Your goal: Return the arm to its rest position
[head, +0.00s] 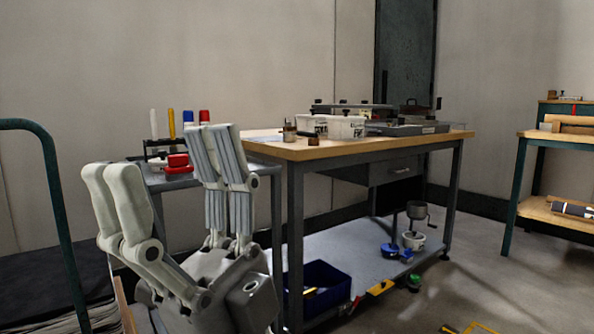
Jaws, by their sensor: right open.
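My right gripper (162,157) is large in the lower left of the head view, close to the camera. Its pale grey fingers point up and stand wide apart, with nothing between them. Ribbed grey pads show on the finger at the right. The gripper is in front of a small side table and to the left of the wooden-topped workbench. I cannot tell whether it touches either. My left gripper is not in view.
The workbench (350,148) carries white tubs (346,127) and tools. A blue bin (320,287) sits low beneath it. A green rail (62,220) stands at the left. Another bench (563,138) is at the right. Open floor lies between the benches.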

